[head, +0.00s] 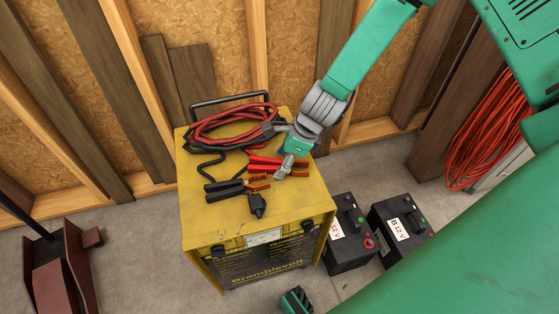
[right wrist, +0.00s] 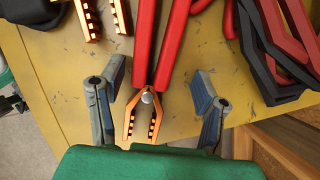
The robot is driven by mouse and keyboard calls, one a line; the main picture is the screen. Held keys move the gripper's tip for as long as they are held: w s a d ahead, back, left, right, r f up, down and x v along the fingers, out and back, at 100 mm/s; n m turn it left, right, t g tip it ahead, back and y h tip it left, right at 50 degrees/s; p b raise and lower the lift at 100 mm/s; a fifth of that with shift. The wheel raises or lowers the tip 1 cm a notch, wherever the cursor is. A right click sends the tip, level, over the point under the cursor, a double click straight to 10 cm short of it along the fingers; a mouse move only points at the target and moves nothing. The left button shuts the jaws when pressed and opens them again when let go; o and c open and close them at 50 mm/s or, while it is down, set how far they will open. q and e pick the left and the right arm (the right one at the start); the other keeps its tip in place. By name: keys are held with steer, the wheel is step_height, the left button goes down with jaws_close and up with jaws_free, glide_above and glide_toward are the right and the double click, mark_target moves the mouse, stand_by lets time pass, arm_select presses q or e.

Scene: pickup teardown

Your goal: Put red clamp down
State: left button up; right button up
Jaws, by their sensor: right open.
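The red clamp (head: 263,160), with red handles and copper toothed jaws, lies on the yellow charger's top (head: 196,168). In the right wrist view the red clamp (right wrist: 143,45) has its handles pointing away and its jaws close to my palm. My right gripper (head: 290,168) is open over the clamp's jaw end. In the right wrist view my right gripper's fingers (right wrist: 160,88) stand apart on either side of the clamp, with gaps showing. A black clamp (head: 224,189) with copper jaws lies nearer the charger's front edge. My left gripper is not in view.
Coiled red and black cables (head: 225,118) lie at the charger's back, near its black handle (head: 232,98). Two black batteries (head: 350,250) stand on the floor to the right. A stud wall is behind. A reddish-brown metal object (head: 58,270) stands at left.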

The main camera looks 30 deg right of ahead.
steer(key=p+v, duration=0.4)
steer(key=v, duration=0.8)
steer(key=s+f+n+h, duration=0.1)
steer(key=s+f+n, duration=0.2)
steer(key=s+n, duration=0.1)
steer(key=s+f+n+g+h, duration=0.1)
steer(key=s+f+n, duration=0.2)
steer(key=s+n, duration=0.1)
steer(key=s+f+n+h, duration=0.1)
steer(key=s+f+n, duration=0.2)
steer(key=s+n, duration=0.1)
steer(key=shift+f+n+g+h, duration=0.15)
steer(key=shift+n+g+h, duration=0.15)
steer(key=shift+g, duration=0.1)
steer(key=s+a+f+n, duration=0.1)
steer(key=s+f+n, duration=0.2)
steer(key=s+n, duration=0.7)
steer(key=n, duration=0.3)
steer(key=shift+s+a+f, duration=0.2)
steer(key=shift+a, duration=0.2)
steer(key=shift+a+r+p, duration=0.15)
steer(key=shift+r+p, duration=1.15)
steer(key=shift+w, duration=0.1)
